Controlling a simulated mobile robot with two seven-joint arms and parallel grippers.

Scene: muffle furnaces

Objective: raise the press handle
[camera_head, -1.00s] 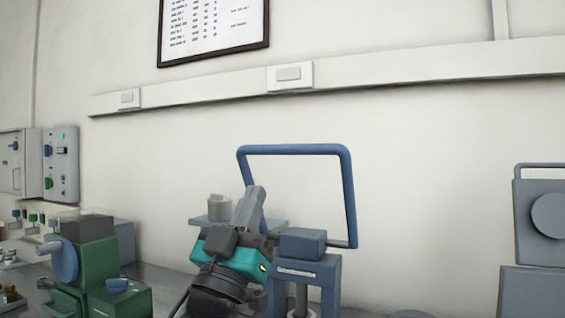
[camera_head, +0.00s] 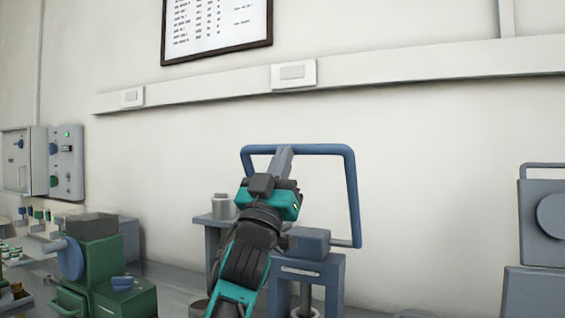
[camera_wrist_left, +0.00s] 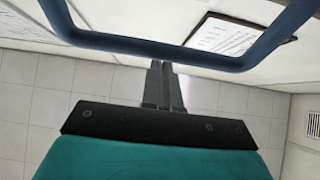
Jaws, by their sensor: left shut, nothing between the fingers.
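The press handle (camera_head: 350,190) is a blue bar frame standing up from the blue press (camera_head: 308,265) at the middle of the head view. My left gripper (camera_head: 284,152) is at the top bar, toward its left end; its fingers are shut with nothing between them. In the left wrist view the handle (camera_wrist_left: 160,50) spans the top of the picture, and the shut fingertips (camera_wrist_left: 162,70) reach up to its bar. Whether they touch it I cannot tell. The handle's lower left part is hidden behind my arm. My right gripper is not in view.
A green machine with a blue wheel (camera_head: 70,258) stands at the left. A grey stand with a metal cylinder (camera_head: 223,207) is just left of my arm. A grey-blue device (camera_head: 545,225) is at the right edge. The wall behind carries a white rail (camera_head: 400,83).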

